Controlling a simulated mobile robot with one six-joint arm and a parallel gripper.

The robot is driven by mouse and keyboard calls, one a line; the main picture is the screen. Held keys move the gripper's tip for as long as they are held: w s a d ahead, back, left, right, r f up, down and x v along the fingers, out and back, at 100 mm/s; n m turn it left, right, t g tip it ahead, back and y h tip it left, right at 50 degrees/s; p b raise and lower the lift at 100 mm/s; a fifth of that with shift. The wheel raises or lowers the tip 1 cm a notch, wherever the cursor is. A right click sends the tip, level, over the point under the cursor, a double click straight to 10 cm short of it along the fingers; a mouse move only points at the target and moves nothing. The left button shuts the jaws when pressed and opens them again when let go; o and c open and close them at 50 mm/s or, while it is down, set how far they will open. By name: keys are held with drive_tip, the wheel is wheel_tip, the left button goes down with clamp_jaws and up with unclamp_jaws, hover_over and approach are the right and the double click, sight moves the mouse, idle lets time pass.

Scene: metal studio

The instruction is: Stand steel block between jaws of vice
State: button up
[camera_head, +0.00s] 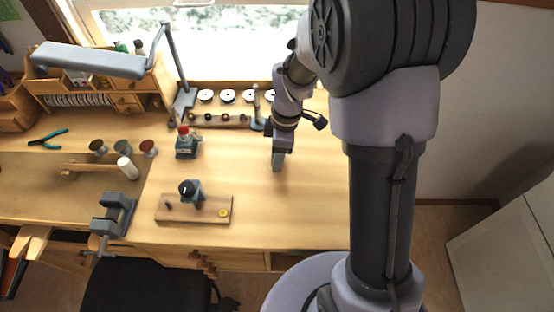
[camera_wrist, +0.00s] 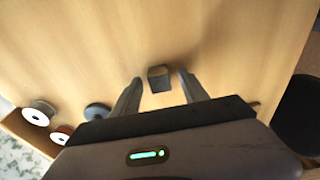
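The steel block (camera_wrist: 159,78) is a small dark grey block on the bare wooden bench. In the wrist view it sits between and slightly beyond the two fingertips of my gripper (camera_wrist: 157,85), with a gap on each side. My gripper is open and points down at the bench, and it also shows in the head view (camera_head: 278,164). There I cannot tell the block apart from the fingers. The grey vice (camera_head: 113,216) is at the front left edge of the bench, well to the left of my gripper. Its jaws look empty.
A wooden board with a small tool (camera_head: 193,208) lies between the vice and my gripper. A rack of spools (camera_head: 228,97) lines the back. The bench around my gripper is clear.

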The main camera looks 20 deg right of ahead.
clamp_jaws()
drive_tip(key=shift+r, duration=0.2)
wheel_tip(320, 180, up, 3)
drive_tip(key=shift+r+p, duration=0.2)
drive_tip(key=shift+p, duration=0.7)
drive_tip(key=s, duration=1)
drive_tip(key=s+a+r+p, duration=0.1)
drive_tip(key=s, duration=0.4)
drive_tip(key=shift+s+r, duration=0.1)
drive_tip(key=shift+s, duration=0.25)
drive_tip(key=shift+s+a, duration=0.1)
